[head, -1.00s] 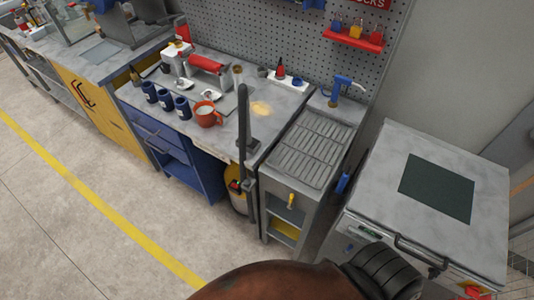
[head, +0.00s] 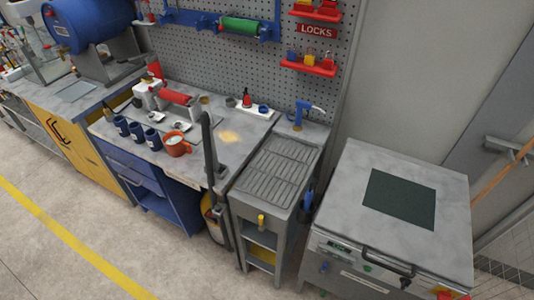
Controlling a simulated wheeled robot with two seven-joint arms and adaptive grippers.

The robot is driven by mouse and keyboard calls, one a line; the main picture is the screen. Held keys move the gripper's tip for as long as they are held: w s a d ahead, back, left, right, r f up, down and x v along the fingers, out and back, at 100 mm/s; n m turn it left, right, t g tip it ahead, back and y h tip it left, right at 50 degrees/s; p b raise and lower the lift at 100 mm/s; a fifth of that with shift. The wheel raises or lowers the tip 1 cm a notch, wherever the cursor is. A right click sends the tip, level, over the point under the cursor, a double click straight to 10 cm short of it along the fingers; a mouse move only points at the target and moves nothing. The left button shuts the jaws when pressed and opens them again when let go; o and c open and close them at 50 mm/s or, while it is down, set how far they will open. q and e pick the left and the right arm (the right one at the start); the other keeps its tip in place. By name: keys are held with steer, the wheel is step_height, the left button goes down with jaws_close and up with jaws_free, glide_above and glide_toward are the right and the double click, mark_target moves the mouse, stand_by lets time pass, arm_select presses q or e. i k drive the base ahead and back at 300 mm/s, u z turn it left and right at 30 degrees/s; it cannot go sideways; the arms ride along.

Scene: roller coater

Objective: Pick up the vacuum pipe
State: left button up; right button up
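The vacuum pipe (head: 207,145) appears to be a dark grey, upright tube at the front right corner of the grey workbench (head: 238,150). Its top rises above the worktop, and its lower part runs down in front of the bench towards the floor. A dark piece sits beside it at worktop height; I cannot tell if they are joined. A yellow, white and red object, perhaps the vacuum's body (head: 211,217), stands low behind the pipe, partly hidden under the bench. Neither of my grippers is in view.
A grey cabinet (head: 335,225) stands farther right. The floor in front, with a yellow line (head: 60,232), is clear.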

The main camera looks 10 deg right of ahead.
mark_target(218, 169)
steer(key=z, duration=0.8)
steer(key=i, duration=0.4)
